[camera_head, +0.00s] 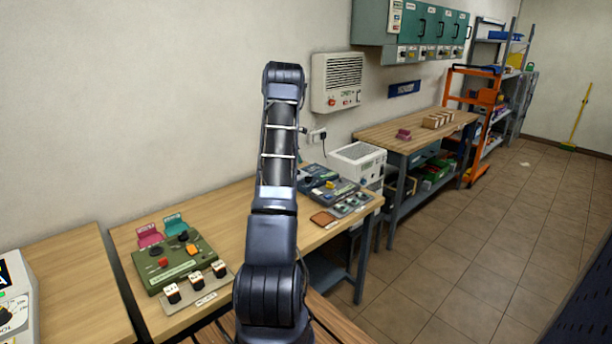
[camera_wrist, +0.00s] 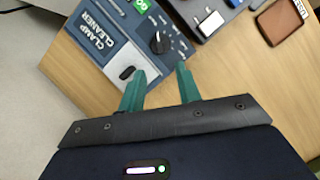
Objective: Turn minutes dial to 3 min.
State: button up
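In the wrist view, a blue-grey box labelled CLAMP CLEANER (camera_wrist: 112,42) lies on the wooden bench. It carries a round black dial (camera_wrist: 158,42) with small white marks around it; the marks are too small to read, and I cannot tell for sure that it is the minutes dial. A black switch (camera_wrist: 127,73) and a green button (camera_wrist: 141,5) are also on its face. My gripper (camera_wrist: 161,80) is open and empty, its two teal fingers apart just below the dial in the picture, not around it. In the head view my arm hides the gripper.
A grey unit with a white block (camera_wrist: 211,23) and a brown pad (camera_wrist: 284,20) lie beside the box. In the head view, a green control box (camera_head: 176,262) stands on the bench left of my arm, and a white machine (camera_head: 357,160) stands behind right.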

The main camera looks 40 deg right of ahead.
aim_at(308, 179)
jog(key=x, duration=1)
jog(key=shift+f, duration=0.3)
grip_shut()
